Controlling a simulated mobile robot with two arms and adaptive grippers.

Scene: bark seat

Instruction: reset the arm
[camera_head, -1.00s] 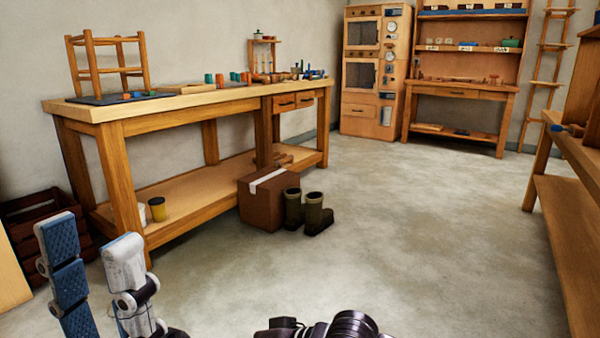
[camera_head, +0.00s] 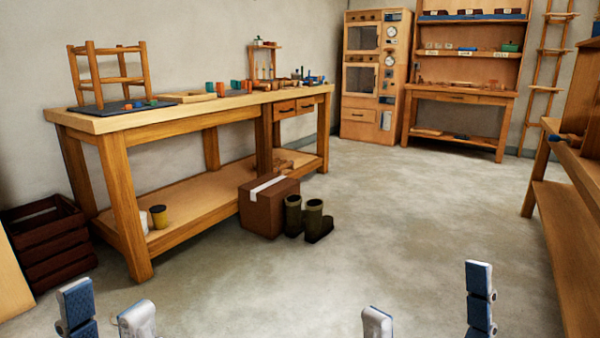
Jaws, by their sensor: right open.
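My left gripper (camera_head: 107,305) is at the bottom left edge of the head view. Its two blue-padded, white-backed fingers stand upright and apart with nothing between them. My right gripper (camera_head: 428,298) is at the bottom right of centre, with its fingers wide apart and empty. Both grippers are over the floor in the picture, and their lower parts are cut off by the frame. A wooden stool frame (camera_head: 91,72) stands on a dark mat (camera_head: 100,110) at the near left end of the workbench (camera_head: 120,122), away from both grippers.
A taped cardboard box (camera_head: 262,212) and dark boots (camera_head: 313,222) stand on the floor before the workbench. A dark crate (camera_head: 45,250) is at the left. Another bench (camera_head: 552,215) lines the right side. Shelves and a cabinet (camera_head: 368,105) stand behind. The middle floor is clear.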

